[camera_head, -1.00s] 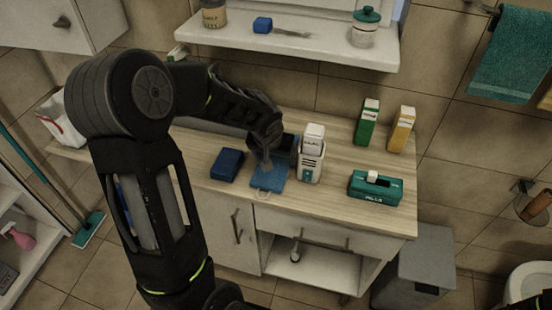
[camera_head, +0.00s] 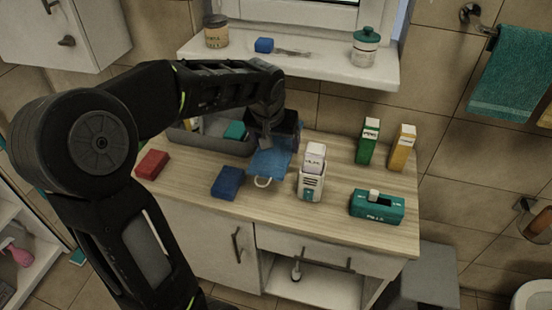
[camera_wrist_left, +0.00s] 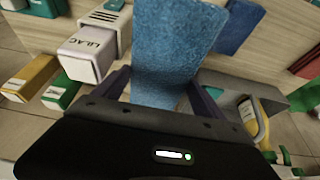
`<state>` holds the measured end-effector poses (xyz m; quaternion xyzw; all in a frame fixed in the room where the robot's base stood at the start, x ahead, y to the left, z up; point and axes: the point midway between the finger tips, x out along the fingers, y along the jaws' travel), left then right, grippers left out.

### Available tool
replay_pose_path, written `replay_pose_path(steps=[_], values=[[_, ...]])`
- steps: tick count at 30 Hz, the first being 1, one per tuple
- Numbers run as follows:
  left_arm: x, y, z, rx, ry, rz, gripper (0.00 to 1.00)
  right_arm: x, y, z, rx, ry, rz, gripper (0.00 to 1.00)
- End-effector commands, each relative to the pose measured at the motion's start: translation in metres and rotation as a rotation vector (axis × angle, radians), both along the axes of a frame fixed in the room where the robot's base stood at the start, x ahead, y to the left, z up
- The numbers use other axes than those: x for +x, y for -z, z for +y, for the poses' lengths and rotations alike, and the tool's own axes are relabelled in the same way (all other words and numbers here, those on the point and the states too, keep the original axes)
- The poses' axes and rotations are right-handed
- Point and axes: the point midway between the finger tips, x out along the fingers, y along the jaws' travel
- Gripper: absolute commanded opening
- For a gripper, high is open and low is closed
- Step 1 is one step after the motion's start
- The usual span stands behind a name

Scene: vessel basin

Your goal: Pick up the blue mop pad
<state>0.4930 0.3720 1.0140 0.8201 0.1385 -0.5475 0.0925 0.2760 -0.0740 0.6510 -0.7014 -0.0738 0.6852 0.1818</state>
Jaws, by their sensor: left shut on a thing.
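The blue mop pad (camera_head: 268,164) is a light-blue fuzzy cloth with a pale loop at its near end. In the head view it is under my left gripper (camera_head: 266,138), tilted, and looks raised off the counter. In the left wrist view the pad (camera_wrist_left: 172,45) fills the middle and runs between the two fingers of my left gripper (camera_wrist_left: 160,88), which is shut on it. My right gripper is not in view.
On the wooden counter (camera_head: 330,222) are a dark-blue block (camera_head: 227,182), a red block (camera_head: 152,164), a lilac carton in a white holder (camera_head: 312,180), a teal box (camera_head: 377,206), green (camera_head: 368,142) and yellow (camera_head: 402,148) cartons. A grey basin (camera_head: 205,143) stands behind.

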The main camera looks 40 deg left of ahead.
Motion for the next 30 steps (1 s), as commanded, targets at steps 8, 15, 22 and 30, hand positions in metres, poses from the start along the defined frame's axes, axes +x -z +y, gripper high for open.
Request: replay_pose_path(steps=[8, 15, 22, 30], values=[[0.001, -0.046, 0.000, 0.000, -0.001, -0.002, 0.41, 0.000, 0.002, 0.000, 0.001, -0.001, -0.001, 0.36], [0.000, -0.055, 0.000, 0.000, -0.001, 0.000, 0.41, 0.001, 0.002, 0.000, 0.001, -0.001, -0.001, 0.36], [0.000, -0.054, 0.000, 0.000, -0.001, 0.000, 0.41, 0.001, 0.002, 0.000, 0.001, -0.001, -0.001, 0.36], [0.000, -0.054, 0.000, -0.001, -0.001, 0.001, 0.41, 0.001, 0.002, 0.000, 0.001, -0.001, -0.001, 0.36]])
